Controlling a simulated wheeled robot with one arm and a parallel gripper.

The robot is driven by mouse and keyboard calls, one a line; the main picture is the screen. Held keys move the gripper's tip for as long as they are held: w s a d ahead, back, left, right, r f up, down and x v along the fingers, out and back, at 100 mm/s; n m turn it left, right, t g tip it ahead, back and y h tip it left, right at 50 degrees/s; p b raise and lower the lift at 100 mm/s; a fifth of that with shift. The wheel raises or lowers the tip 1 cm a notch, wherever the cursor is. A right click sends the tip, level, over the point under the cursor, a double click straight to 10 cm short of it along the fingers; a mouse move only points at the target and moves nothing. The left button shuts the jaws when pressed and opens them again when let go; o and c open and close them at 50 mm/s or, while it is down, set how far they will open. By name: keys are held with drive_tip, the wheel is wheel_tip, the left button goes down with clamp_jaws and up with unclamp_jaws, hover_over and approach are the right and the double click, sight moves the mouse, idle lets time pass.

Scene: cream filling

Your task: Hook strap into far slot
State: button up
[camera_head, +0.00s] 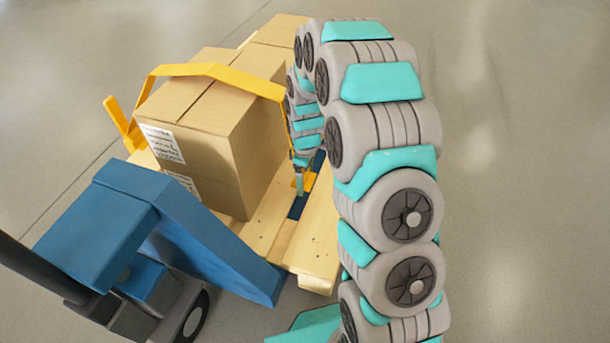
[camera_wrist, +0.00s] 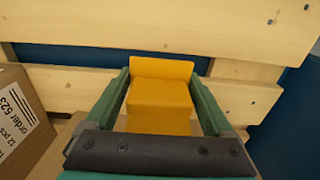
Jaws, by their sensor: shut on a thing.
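The orange-yellow strap (camera_head: 215,71) runs over the top of the cardboard boxes and down their right side. My gripper (camera_head: 299,181) is at its lower right end, low beside the box and close to the pallet (camera_head: 318,245). In the wrist view, my gripper (camera_wrist: 160,82) is shut on the strap's flat yellow end piece (camera_wrist: 160,98), which sits between the two green fingers. Beyond it, a gap between wooden slats (camera_wrist: 150,25) shows blue underneath. The end piece overlaps this gap in the picture; I cannot tell whether it is in it.
Stacked cardboard boxes (camera_head: 190,120) stand on the pallet, close to the left of my gripper. A blue pallet truck (camera_head: 205,235) is at the front left. An orange upright piece (camera_head: 122,122) stands left of the boxes. The grey floor at right is clear.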

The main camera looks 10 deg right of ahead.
drive_tip(key=shift+f+b, duration=0.3)
drive_tip(key=shift+f, duration=2.2)
drive_tip(key=o, duration=1.2)
drive_tip(key=shift+o, duration=0.2)
drive_tip(key=shift+r, duration=0.15)
